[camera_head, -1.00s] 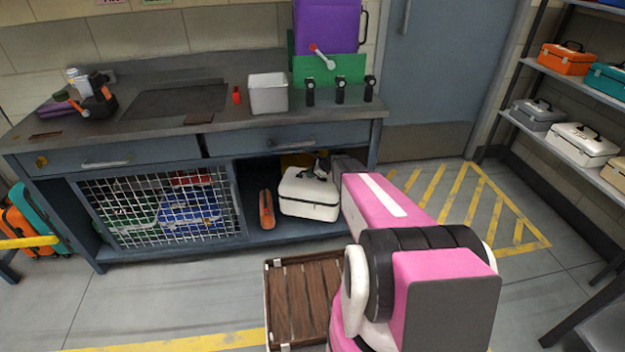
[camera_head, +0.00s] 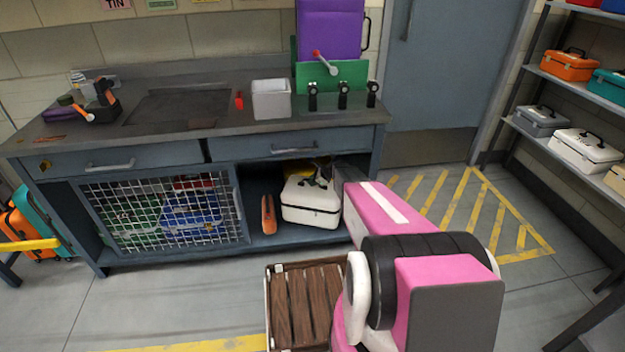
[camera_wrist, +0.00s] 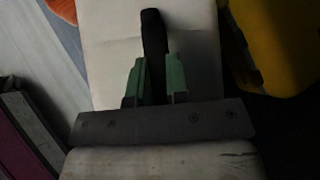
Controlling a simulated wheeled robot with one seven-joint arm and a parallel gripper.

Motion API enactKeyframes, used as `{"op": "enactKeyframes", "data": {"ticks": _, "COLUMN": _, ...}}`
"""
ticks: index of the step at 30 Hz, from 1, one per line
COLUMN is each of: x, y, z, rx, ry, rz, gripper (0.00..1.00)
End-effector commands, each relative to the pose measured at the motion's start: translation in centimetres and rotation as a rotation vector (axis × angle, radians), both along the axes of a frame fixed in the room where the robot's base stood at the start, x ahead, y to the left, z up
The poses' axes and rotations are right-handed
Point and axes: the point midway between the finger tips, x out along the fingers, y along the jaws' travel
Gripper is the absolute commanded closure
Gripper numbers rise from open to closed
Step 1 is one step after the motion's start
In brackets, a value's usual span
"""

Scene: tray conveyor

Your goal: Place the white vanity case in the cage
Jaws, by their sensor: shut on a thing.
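The white vanity case (camera_head: 311,205) is upright in the open right bay under the workbench. It also shows in the wrist view (camera_wrist: 115,55). My gripper (camera_wrist: 155,80) has its green fingers on either side of the case's dark handle and is shut on it. In the head view my gripper (camera_head: 324,172) is at the top of the case, partly hidden by my arm. The cage (camera_head: 165,212) is the wire-mesh compartment left of this bay. Green, blue and red cases show behind its mesh, and its mesh front covers the opening.
An orange item (camera_head: 268,214) stands between the cage and the white case. A yellow object (camera_wrist: 275,45) is close beside the case in the wrist view. A wooden-slatted crate (camera_head: 305,303) is on the floor in front of the bench (camera_head: 190,262). Shelves with cases stand at right.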

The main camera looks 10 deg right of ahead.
Motion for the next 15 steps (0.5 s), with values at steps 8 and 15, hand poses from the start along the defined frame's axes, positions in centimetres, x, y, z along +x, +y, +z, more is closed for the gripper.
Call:
{"op": "enactKeyframes", "data": {"ticks": 8, "x": 0.0, "y": 0.02, "z": 0.09, "rx": 0.002, "ry": -0.002, "rz": -0.002, "gripper": 1.0}}
{"op": "enactKeyframes", "data": {"ticks": 15, "x": -0.02, "y": 0.0, "z": -0.18, "rx": 0.0, "ry": -0.001, "rz": -0.001, "gripper": 0.59}}
